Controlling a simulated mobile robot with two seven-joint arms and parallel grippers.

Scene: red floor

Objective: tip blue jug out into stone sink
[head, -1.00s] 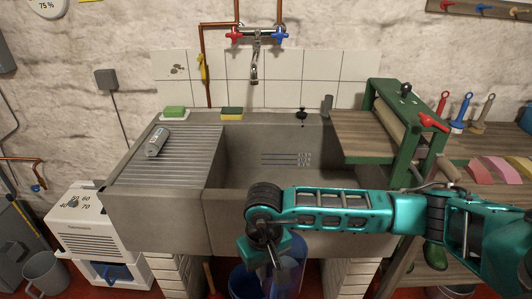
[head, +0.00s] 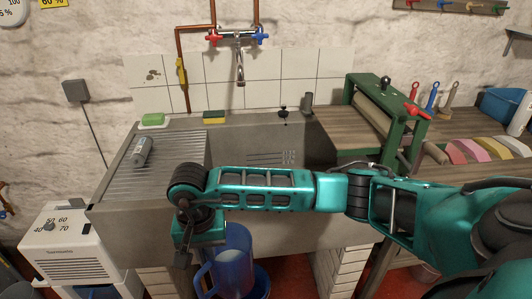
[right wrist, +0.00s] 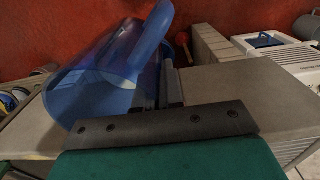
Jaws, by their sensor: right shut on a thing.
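The blue jug (head: 232,264) is translucent and hangs roughly upright in front of the stone sink (head: 300,232), below its rim. Its handle faces left in the head view. My right gripper (head: 186,252) is shut on the jug, mostly hidden by its own wrist. In the right wrist view the jug (right wrist: 95,85) lies beyond the gripper (right wrist: 170,92), with the fingers at its handle side. I cannot tell how much is in the jug. The basin is partly hidden behind my right forearm. My left gripper is out of view.
A grey can (head: 142,152) lies on the ribbed drainboard. A green soap (head: 152,119) and a sponge (head: 214,116) sit on the back ledge. The tap (head: 240,70) hangs over the basin. A green-framed press (head: 388,110) stands right; a white heater (head: 65,245) stands left.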

